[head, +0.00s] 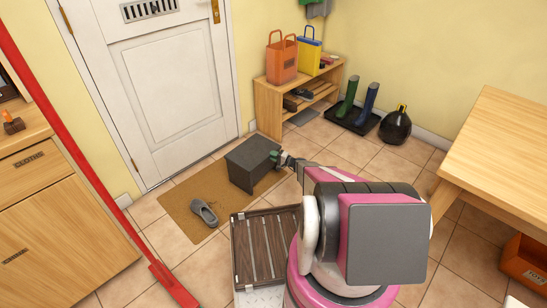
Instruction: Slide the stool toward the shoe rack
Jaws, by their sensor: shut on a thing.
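The dark grey stool (251,162) stands on the brown doormat (183,207) in front of the white door. My gripper (279,159) is at the stool's right side, shut on its edge; the fingertips are small and partly hidden. The wooden shoe rack (268,104) stands against the back wall, beyond the stool, with a gap of tiled floor between them. It carries an orange bag (282,60) and a yellow and blue bag (308,52) on top, with shoes on its shelves.
A grey shoe (204,212) lies on the mat. Boots (358,103) on a black tray and a dark round jug (395,127) stand right of the rack. A wooden table (505,145) is at the right.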

